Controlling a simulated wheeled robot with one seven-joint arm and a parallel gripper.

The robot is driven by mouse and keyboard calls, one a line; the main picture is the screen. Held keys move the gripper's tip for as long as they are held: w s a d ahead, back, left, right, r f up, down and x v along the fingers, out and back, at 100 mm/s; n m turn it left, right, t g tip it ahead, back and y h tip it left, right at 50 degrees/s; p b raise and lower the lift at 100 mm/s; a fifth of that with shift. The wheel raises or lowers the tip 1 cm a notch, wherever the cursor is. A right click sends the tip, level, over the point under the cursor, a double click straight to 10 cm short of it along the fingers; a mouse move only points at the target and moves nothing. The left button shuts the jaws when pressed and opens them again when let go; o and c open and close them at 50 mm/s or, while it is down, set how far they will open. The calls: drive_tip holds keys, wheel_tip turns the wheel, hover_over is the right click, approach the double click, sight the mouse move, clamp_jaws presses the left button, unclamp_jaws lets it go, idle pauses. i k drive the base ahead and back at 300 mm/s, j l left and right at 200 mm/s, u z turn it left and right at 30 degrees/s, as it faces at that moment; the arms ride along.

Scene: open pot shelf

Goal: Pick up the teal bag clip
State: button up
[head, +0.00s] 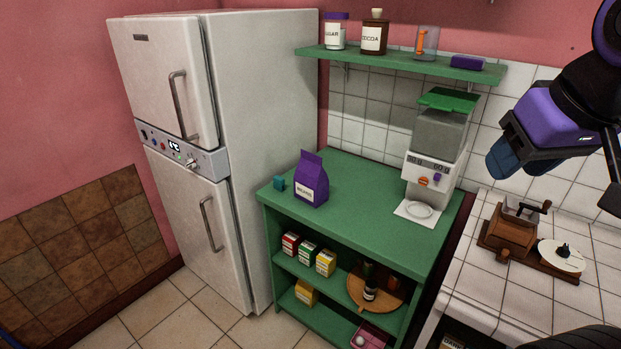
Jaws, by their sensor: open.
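A small teal block-like thing (279,184), which looks like the teal bag clip, lies on the green counter top near its left edge. It is just left of an upright purple bag (311,182) with a white label, and a narrow gap seems to part them. My gripper (497,166) is at the upper right, high in front of the tiled wall, far to the right of the clip. Its dark blue fingers point down and left. It is open, and I see nothing between the fingers.
A white dispenser (434,150) stands on the counter's right, under a green wall shelf (400,62) with jars. A tall white fridge (250,140) borders the counter's left. A wooden grinder (510,232) stands on the tiled worktop. The counter's front middle is clear.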

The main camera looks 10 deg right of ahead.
sight(278, 184)
drive_tip(key=i+j, duration=0.15)
drive_tip(key=j, duration=0.2)
drive_tip(key=i+j+z, duration=0.1)
drive_tip(key=j, duration=0.25)
drive_tip(key=i+j, duration=0.25)
drive_tip(key=i+j+z, duration=0.1)
drive_tip(key=j, duration=0.35)
drive_tip(key=i+j, duration=0.2)
drive_tip(key=j, duration=0.2)
drive_tip(key=i+j, duration=0.1)
drive_tip(key=j, duration=0.25)
drive_tip(key=i+j+z, duration=0.1)
drive_tip(key=j, duration=0.25)
drive_tip(key=i+j, duration=0.2)
drive_tip(key=j, duration=0.2)
drive_tip(key=i, duration=0.15)
drive_tip(key=z, duration=0.05)
